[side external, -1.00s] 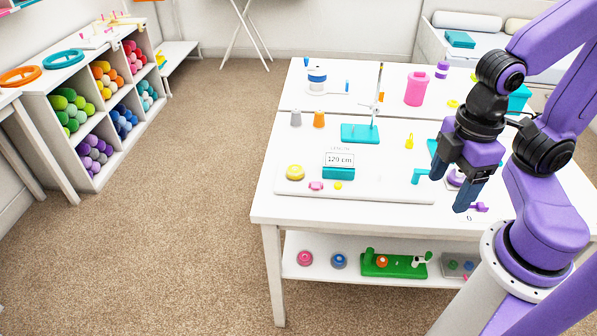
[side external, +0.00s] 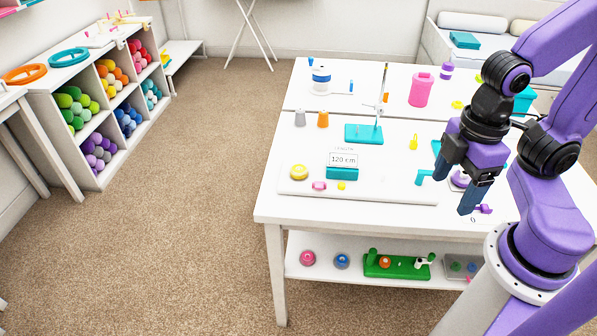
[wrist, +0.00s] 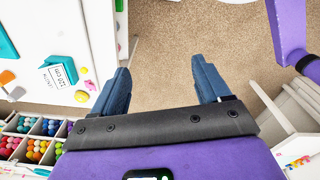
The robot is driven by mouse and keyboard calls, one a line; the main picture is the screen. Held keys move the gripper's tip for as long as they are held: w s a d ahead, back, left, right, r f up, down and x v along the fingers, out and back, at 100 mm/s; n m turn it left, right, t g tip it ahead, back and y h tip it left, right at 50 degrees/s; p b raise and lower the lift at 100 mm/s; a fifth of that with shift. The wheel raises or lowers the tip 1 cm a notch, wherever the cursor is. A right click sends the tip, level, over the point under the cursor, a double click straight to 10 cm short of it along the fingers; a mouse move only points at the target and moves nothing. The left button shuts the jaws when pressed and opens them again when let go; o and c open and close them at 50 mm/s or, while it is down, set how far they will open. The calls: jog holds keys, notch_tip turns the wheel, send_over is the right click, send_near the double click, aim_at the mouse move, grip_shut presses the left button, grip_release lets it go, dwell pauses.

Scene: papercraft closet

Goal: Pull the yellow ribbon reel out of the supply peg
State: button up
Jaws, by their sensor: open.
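The yellow ribbon reel (side external: 299,171) looks like a round yellow disc near the left end of the low white board (side external: 388,190) on the table. A peg under it cannot be made out. My gripper (side external: 450,195) is at the right of the board, well to the right of the reel and above the table. Its two blue fingers are spread apart and empty, and the wrist view also shows them open (wrist: 160,67) with bare carpet between them. In the wrist view I cannot surely tell the reel among the small bright pieces at left.
A teal block with a length display (side external: 342,172) stands right of the reel, with small pink (side external: 319,186) and yellow (side external: 341,186) pieces in front. Behind stands a teal base with a thin post (side external: 364,133). A purple piece (side external: 459,180) lies near my gripper.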

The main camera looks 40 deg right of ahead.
jog(key=shift+o, duration=0.6)
jog(key=w+a+r, duration=0.1)
jog(key=w+a, duration=0.5)
jog(key=w, duration=0.5)
jog(key=n, duration=0.3)
send_over(299, 169)
jog(key=f, duration=1.7)
jog(key=shift+w+f, duration=0.2)
jog(key=shift+w, duration=0.1)
jog(key=shift+s+f, duration=0.15)
jog(key=shift+f, duration=1.2)
jog(key=shift+s+f, duration=0.1)
jog(key=shift+f, duration=1.25)
jog(key=c, duration=1.1)
